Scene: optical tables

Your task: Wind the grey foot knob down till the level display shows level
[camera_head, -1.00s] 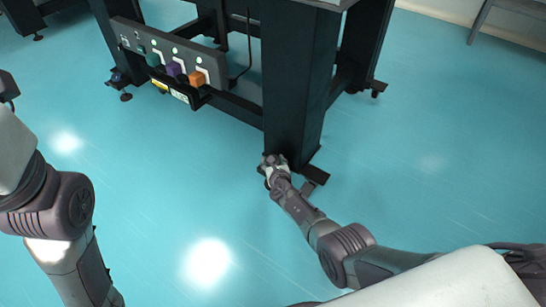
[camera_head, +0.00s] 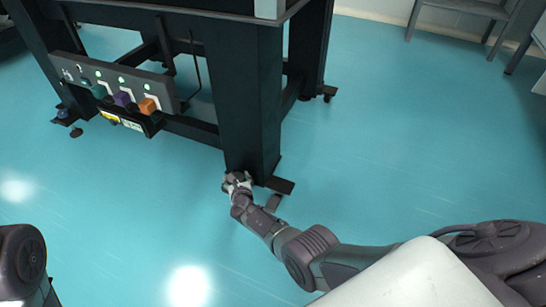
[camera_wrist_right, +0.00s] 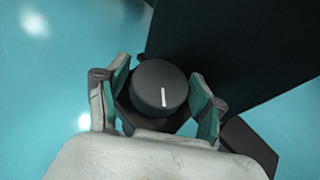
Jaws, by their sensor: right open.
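The grey foot knob (camera_wrist_right: 158,88) is a dark round knob with a white line on its face, seen in the right wrist view at the bottom of a black table leg (camera_head: 246,100). My right gripper (camera_wrist_right: 161,84) is open, with one finger on either side of the knob; I cannot tell whether the pads touch it. In the head view my right gripper (camera_head: 237,182) is low at the foot of the leg, and it hides the knob. My left gripper is out of view. I cannot make out a level display.
A grey panel (camera_head: 75,69) with teal, purple and orange blocks and green lights is mounted on the table's left side. A black foot plate (camera_head: 281,185) juts out right of the leg. Blue floor (camera_head: 400,150) is clear to the right. A grey stand (camera_head: 468,8) is at the back right.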

